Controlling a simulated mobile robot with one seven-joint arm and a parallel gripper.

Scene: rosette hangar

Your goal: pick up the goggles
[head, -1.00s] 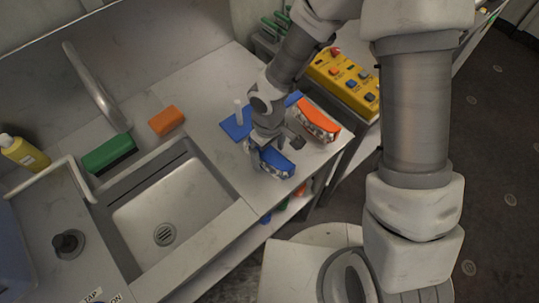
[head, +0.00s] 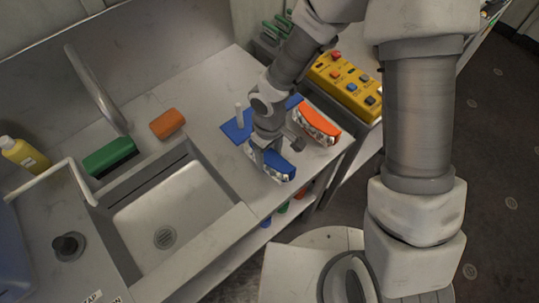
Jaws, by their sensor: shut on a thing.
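Blue goggles (head: 279,169) with a clear, shiny lower part are at the front of the counter, right of the sink. My gripper (head: 264,156) comes down over their left end and is shut on them; its fingertips are partly hidden. I cannot tell whether the goggles touch the counter or are just above it. A similar-looking orange pair (head: 319,121) lies behind and to the right, near the counter's right edge, apart from my gripper.
A blue board (head: 234,130) with a white upright peg (head: 239,115) lies behind my gripper. The sink (head: 170,205) is to the left, with an orange block (head: 167,123) and green sponge (head: 108,157) behind it. A yellow button box (head: 345,85) stands at the back right.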

